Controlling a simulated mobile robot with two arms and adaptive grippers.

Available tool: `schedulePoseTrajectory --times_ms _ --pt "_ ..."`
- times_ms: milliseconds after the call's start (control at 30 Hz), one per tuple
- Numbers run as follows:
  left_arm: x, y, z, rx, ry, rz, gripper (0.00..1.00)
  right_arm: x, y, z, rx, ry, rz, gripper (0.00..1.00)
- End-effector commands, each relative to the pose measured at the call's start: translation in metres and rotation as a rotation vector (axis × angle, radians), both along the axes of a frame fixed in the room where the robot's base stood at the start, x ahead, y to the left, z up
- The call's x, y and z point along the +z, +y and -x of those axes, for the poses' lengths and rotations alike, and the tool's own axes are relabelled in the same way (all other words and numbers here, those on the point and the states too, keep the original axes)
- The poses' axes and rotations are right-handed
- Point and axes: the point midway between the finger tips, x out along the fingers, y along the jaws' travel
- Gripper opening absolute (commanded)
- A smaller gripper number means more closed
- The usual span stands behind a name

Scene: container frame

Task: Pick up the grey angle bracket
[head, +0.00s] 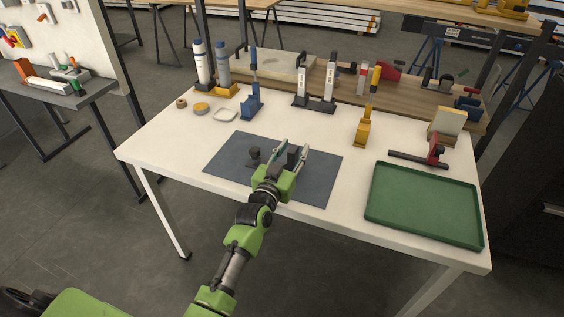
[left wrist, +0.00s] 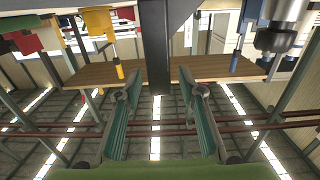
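The grey angle bracket (head: 292,155) appears as a dark upright piece on the dark grey mat (head: 226,158). In the left wrist view, which looks upside down, a dark upright bar (left wrist: 156,50), apparently the bracket, stands between the fingers with gaps on both sides. My left gripper (head: 295,145) reaches low over the mat from the front, its fingers open on either side of the bracket. Its green-padded fingers also show in the left wrist view (left wrist: 157,92). The bracket's lower part is partly hidden by the gripper in the head view. My right gripper is not in view.
A small dark part (head: 254,157) sits on the mat just left of the fingers. A green tray (head: 425,205) lies at the right, with a red-and-black clamp (head: 436,156) behind it. Yellow (head: 363,127) and blue (head: 251,101) upright tools stand behind the mat. The front left tabletop is clear.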

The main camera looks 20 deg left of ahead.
Motion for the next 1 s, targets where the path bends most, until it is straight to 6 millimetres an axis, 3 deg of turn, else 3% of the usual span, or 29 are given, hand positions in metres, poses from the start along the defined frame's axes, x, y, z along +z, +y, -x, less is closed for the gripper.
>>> schedulePoseTrajectory --times_ms 267,400,833,1000 --pt "0.000 0.000 -0.003 0.000 -0.001 -0.001 0.34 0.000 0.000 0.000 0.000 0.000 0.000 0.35" --pt "0.000 0.000 -0.002 0.000 -0.001 -0.001 0.00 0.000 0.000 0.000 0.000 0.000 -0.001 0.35" --pt "0.005 0.000 -0.003 0.001 -0.007 -0.002 0.00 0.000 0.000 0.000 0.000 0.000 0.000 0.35" --pt "0.019 0.000 -0.003 0.001 -0.010 -0.001 0.00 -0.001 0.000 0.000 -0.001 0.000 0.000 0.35"
